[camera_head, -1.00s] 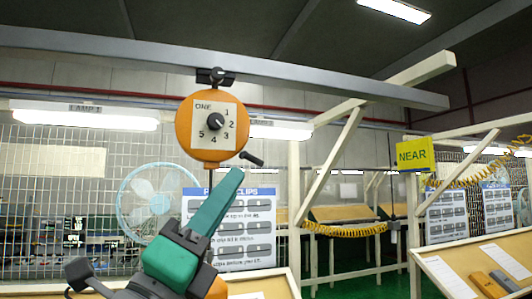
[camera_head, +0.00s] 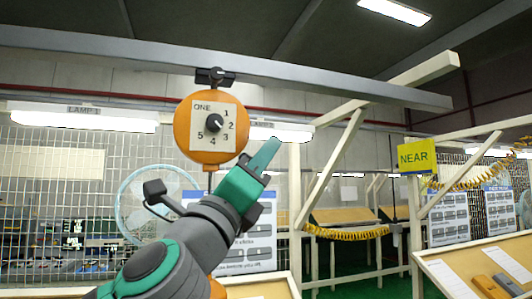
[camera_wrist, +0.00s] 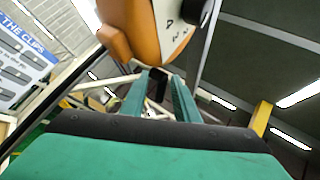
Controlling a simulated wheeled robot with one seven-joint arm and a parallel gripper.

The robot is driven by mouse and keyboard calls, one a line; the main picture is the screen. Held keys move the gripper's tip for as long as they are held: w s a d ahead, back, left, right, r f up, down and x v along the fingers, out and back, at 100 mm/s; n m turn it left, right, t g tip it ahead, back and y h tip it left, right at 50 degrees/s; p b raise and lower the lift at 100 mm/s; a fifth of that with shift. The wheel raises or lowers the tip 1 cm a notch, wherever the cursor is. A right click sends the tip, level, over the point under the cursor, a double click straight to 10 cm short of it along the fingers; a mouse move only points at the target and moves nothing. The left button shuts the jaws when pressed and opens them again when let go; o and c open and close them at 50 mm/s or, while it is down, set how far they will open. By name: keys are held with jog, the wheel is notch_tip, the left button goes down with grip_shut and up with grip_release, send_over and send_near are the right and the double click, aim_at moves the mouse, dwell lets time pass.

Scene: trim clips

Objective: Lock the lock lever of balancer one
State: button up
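Balancer one (camera_head: 210,155) is an orange disc hanging from the grey overhead beam, with a pale plate marked ONE and a black dial knob (camera_head: 214,122) among numbers. My gripper (camera_head: 266,148) is raised just right of and below the disc, fingers pointing up. In the wrist view, the balancer's orange body (camera_wrist: 150,28) is close above the fingers. A dark piece, apparently the lock lever (camera_wrist: 157,86), shows between the two green fingers (camera_wrist: 160,78), which stand apart. I cannot tell whether they touch it. In the head view my gripper hides the lever.
The grey beam (camera_head: 330,84) runs overhead. A pale blue fan (camera_head: 135,215) and a wire mesh wall stand behind on the left. A clips board (camera_head: 252,240) is behind my arm. A yellow NEAR sign (camera_head: 413,157) and wooden frames stand on the right.

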jog(key=shift+x, duration=0.8)
jog(key=shift+c, duration=0.4)
grip_shut()
jog(key=shift+a+r+n+t+y, duration=0.1)
jog(key=shift+r+n+t+y, duration=0.15)
jog(key=shift+n+t+y, duration=0.65)
jog(key=shift+a+r+n+t+y, duration=0.15)
jog(key=shift+n+t+y, duration=0.25)
jog(key=shift+n+t, duration=0.55)
jog(key=shift+n+g, duration=0.25)
jog(key=shift+n, duration=0.1)
